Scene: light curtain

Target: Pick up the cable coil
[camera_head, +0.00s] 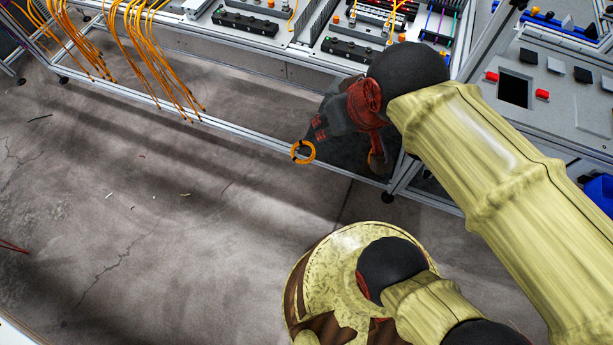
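A small orange ring, which looks like the cable coil (303,152), shows at the tip of my gripper (310,138). My gripper is dark with red marks and points down and left from the wrist. Its fingers appear close together at the upper edge of the coil, and the coil appears to hang from them above the floor, in front of the bench's lower rail. The exact contact between fingertips and coil is too small to see clearly.
A metal-framed bench (270,62) with electrical parts runs along the top. Orange cables (160,60) hang from its left side. A grey panel (545,85) stands at right. The concrete floor (130,220) at left is mostly clear.

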